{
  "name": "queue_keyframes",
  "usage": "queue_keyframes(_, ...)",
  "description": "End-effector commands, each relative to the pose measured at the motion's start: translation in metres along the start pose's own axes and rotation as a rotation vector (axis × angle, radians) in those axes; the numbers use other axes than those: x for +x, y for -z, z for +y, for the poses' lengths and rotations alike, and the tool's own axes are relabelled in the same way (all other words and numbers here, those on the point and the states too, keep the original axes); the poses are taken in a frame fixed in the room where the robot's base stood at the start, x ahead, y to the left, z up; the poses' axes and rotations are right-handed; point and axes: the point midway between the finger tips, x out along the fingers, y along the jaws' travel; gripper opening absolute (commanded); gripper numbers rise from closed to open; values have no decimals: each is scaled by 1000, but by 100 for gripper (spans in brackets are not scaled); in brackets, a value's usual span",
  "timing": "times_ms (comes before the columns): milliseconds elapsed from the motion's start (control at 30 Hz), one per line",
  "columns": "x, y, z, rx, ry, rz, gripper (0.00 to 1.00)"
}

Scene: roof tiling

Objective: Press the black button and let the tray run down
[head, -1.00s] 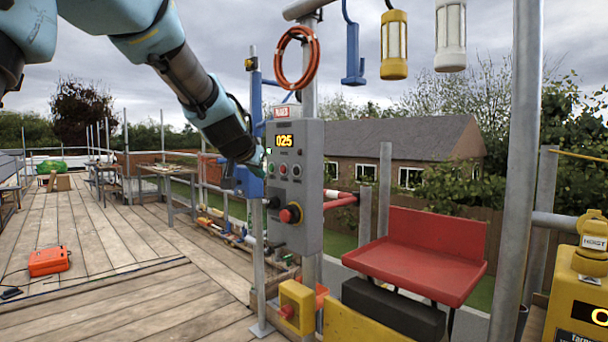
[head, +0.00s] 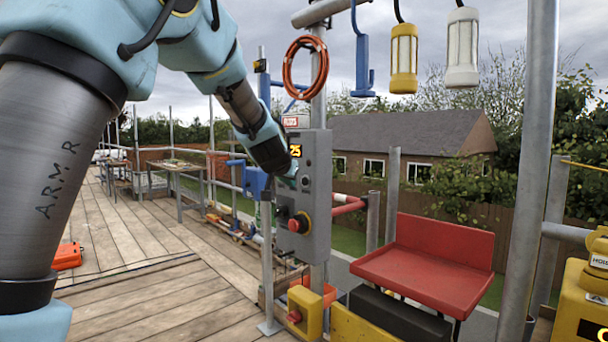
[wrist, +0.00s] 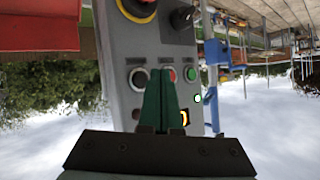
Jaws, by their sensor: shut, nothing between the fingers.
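The grey control box (head: 317,195) hangs on the scaffold post. Its black button (head: 305,181) is the right one of a row and also shows in the wrist view (wrist: 137,78). My gripper (head: 291,176) is shut and empty in front of this row. In the wrist view, its green fingertips (wrist: 160,73) overlap the gap between the black button and the red button (wrist: 170,75). I cannot tell whether they touch the panel. The red tray (head: 420,272) stands right of the box, with a raised back.
Below the buttons are a red emergency stop (head: 298,223) and a black knob (head: 282,213). A green button (wrist: 190,73) sits in the same row. A scaffold pole (head: 267,220) stands just left of the box.

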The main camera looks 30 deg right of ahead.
Motion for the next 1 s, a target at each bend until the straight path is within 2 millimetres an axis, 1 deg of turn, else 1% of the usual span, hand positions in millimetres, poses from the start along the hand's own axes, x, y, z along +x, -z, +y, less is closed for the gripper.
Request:
queue_keyframes(33,2,5,2,2,-1,-2,0)
queue_keyframes(100,6,8,5,1,-1,-1,0)
queue_keyframes(300,12,9,9,0,0,1,0)
queue_keyframes(1000,12,8,9,0,0,0,0)
